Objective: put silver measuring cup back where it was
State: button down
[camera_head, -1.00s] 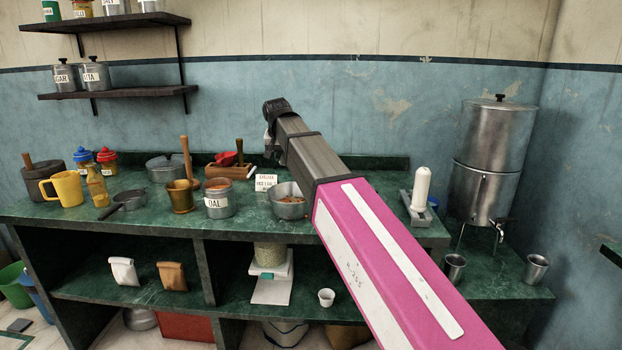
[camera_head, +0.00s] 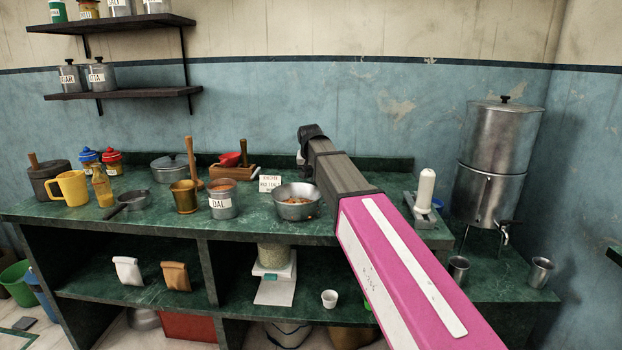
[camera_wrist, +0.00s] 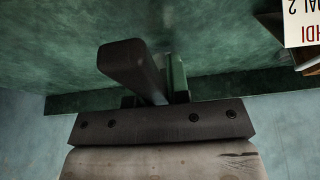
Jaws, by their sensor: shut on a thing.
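My gripper (camera_head: 312,140) is at the end of my arm, above the back of the green counter, right of and behind the steel bowl (camera_head: 297,211). In the wrist view, my gripper (camera_wrist: 155,75) shows as dark parts with screws. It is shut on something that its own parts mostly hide. A small pale patch shows under it in the head view; this may be the silver measuring cup, but I cannot make out its shape. The bowl holds some orange-brown food. A small sign (camera_head: 269,184) stands behind the bowl; part of it also shows upside down in the wrist view (camera_wrist: 301,22).
A DAL canister (camera_head: 223,203), a brass mortar (camera_head: 184,198) and a wooden box (camera_head: 232,172) crowd the counter left of the bowl. Two steel tumblers (camera_head: 458,269) (camera_head: 540,272) stand by the large urn (camera_head: 490,185).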

jog(key=shift+f, duration=0.8)
jog(key=shift+f, duration=0.15)
jog(key=c, duration=1.1)
grip_release()
jog(key=v, duration=1.2)
